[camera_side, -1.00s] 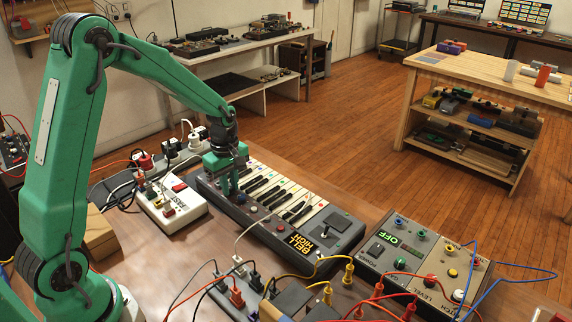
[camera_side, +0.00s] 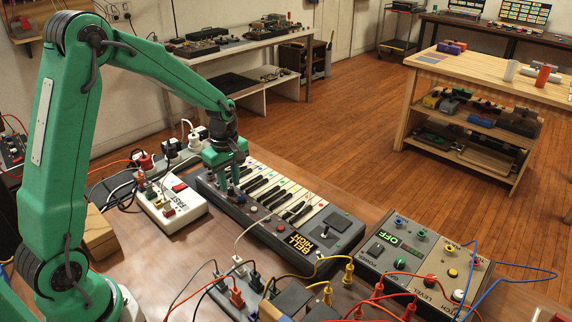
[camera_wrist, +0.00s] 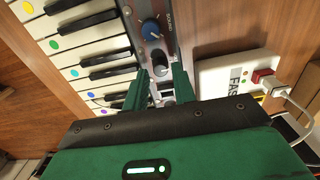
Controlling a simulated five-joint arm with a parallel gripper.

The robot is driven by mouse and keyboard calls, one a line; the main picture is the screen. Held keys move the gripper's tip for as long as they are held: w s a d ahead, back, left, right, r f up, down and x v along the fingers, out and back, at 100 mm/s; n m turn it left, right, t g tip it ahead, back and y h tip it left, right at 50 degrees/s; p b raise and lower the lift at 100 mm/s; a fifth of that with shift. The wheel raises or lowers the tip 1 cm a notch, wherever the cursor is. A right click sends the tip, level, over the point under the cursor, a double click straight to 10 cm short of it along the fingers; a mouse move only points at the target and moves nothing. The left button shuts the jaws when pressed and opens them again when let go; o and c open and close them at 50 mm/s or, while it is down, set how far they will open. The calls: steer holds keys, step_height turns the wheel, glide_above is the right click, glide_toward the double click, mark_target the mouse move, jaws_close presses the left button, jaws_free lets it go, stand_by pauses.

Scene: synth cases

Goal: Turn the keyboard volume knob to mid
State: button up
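The keyboard (camera_side: 317,232) lies on the bench with white and black keys and a dark control panel. My gripper (camera_side: 229,190) points down over its left end. In the wrist view, my gripper (camera_wrist: 161,70) is open, with its two green fingers apart. A dark knob (camera_wrist: 160,63) on the metal panel shows between the fingertips; I cannot tell if they touch it. A blue knob (camera_wrist: 150,28) with a white mark stands beyond it.
A white box (camera_side: 172,209) with plugs and cables stands left of the keyboard, close to my gripper. A grey box (camera_side: 385,256) reading OFF and a beige box (camera_side: 452,264) stand to the right. Several cables cross the bench in front. A wooden table (camera_side: 490,72) stands behind.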

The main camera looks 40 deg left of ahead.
mark_target(230, 188)
step_height(230, 188, up, 6)
steer(key=shift+r, duration=0.25)
stand_by(0.5)
steer(key=s+d+r+m+t, duration=0.2)
steer(key=s+d+r+m, duration=0.2)
steer(key=s+m, duration=0.5)
steer(key=s+d+r+m+t, duration=0.3)
steer(key=s+d+r+m, duration=0.2)
steer(key=s, duration=0.5)
steer(key=r+m, duration=0.2)
steer(key=m, duration=0.1)
steer(key=shift+s+m+t, duration=0.3)
steer(key=shift+m, duration=0.1)
